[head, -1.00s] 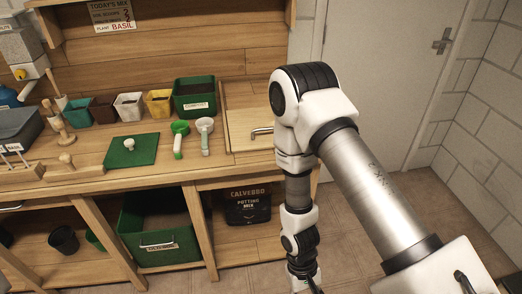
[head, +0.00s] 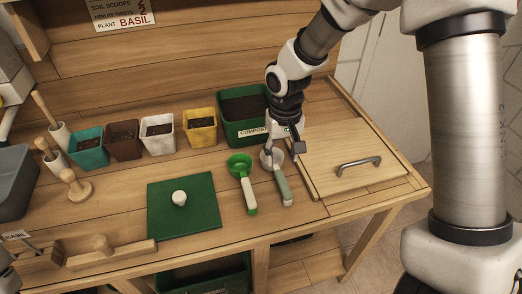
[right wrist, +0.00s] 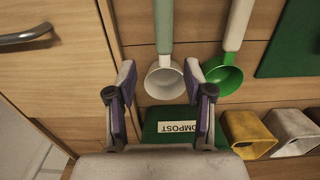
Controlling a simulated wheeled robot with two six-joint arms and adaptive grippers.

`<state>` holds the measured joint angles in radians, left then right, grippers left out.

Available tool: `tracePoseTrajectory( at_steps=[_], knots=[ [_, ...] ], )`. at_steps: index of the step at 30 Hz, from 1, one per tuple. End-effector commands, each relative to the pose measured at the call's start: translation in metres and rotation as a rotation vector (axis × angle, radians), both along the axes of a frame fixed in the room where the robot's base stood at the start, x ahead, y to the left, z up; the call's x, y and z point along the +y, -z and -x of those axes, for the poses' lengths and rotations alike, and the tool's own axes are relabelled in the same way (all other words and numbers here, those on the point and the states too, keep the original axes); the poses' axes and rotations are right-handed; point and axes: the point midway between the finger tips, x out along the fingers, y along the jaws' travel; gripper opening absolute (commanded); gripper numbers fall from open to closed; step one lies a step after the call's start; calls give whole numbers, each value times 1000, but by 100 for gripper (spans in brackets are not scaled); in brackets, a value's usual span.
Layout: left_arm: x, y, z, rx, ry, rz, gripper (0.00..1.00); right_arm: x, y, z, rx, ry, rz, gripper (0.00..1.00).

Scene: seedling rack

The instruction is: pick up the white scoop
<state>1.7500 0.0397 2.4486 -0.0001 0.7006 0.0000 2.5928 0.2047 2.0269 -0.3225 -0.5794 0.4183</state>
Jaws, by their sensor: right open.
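The white scoop (head: 284,185) lies on the bench with its pale green handle pointing toward the front edge. Its round white bowl is partly hidden by my right gripper (head: 284,154) in the head view. In the right wrist view the scoop's white bowl (right wrist: 165,82) shows between and beyond the fingertips of my right gripper (right wrist: 159,78). The jaws are open and empty, one finger to each side of the bowl; I cannot tell the height gap. My left gripper is not in view.
A green scoop (head: 246,185) lies close beside the white one, on the left. The compost box (head: 249,131) stands behind. A wooden lid with a metal handle (head: 358,166) is at the right. A green mat (head: 184,218) with a white-knobbed item lies left. Several small pots line the back.

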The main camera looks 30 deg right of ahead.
Motion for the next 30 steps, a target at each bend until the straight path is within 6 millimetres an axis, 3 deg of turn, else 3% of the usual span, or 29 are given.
tracePoseTrajectory(
  at_steps=[8, 15, 22, 23, 27, 30],
  knots=[
    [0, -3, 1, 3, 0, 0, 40, 3, 33, 1, 4, -1, 1, 52],
    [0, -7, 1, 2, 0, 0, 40, 8, 74, 0, 4, -1, 0, 52],
    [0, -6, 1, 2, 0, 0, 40, 8, 77, 0, 1, 0, -1, 52],
    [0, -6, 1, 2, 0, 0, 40, 8, 77, 0, 1, 0, -1, 49],
    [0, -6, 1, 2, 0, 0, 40, 8, 77, 0, 1, 0, -1, 0],
    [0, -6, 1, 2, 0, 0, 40, 8, 78, 0, 1, 0, -1, 0]
  ],
)
